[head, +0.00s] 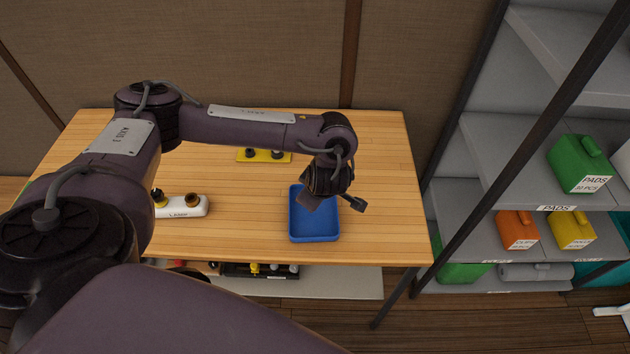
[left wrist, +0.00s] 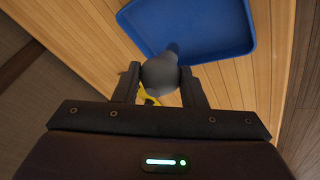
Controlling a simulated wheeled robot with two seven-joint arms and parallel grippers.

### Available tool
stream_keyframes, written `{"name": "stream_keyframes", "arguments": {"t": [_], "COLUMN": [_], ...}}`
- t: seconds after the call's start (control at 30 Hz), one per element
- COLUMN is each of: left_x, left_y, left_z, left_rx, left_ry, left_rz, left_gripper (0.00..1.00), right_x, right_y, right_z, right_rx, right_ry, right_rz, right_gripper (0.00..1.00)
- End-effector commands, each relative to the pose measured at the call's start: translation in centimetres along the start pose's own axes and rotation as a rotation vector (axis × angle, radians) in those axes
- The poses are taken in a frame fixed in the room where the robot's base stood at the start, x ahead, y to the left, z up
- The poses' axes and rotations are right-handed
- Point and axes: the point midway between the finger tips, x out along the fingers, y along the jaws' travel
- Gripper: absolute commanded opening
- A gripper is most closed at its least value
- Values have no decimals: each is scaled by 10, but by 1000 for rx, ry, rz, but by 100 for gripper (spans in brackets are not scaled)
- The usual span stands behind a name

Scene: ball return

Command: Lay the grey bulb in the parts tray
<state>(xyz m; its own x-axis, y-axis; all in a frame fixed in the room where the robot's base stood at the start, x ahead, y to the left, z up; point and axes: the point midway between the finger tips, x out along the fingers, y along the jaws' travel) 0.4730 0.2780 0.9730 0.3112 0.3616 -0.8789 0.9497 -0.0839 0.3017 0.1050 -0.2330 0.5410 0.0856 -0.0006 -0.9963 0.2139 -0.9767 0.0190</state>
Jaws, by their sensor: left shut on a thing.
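The grey bulb (left wrist: 160,75) is between the two fingers of my left gripper (left wrist: 160,88) in the left wrist view, with its narrow end pointing toward the tray. The gripper is shut on it. The blue parts tray (head: 314,236) lies on the table in the head view, and its floor, as far as it shows, is empty. It also shows at the top of the left wrist view (left wrist: 205,25). In the head view my left gripper (head: 338,200) is over the tray's back right part; I cannot make out the bulb there. My right gripper is not in view.
A white holder (head: 180,211) with dark and yellow fittings stands left of the tray. A yellow holder (head: 250,156) lies behind it. A shelf rack (head: 510,190) with green, orange and yellow containers stands to the right. The table right of the tray (head: 385,220) is clear.

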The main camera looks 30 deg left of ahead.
Motion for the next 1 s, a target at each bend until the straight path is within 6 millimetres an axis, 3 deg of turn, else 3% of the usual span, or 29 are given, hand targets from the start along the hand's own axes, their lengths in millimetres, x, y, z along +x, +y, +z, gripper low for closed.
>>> {"name": "stream_keyframes", "arguments": {"t": [0.03,0.23,0.47,0.87,0.9,1.0], "left_x": [10,19,47,49,49,48], "left_y": [-4,-6,-16,-16,-16,-16], "left_z": [5,9,20,21,21,21], "left_rx": [-2,0,0,1,1,0], "left_ry": [-2,-2,-1,-1,-1,-1], "left_rz": [-1,1,-1,2,2,2], "left_gripper": [21,21,21,21,39,52], "right_x": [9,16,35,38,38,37], "right_y": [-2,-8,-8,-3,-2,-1], "right_z": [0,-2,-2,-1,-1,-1], "right_rx": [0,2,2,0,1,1], "right_ry": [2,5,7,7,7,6], "right_rz": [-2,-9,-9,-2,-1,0], "right_gripper": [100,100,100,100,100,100]}}
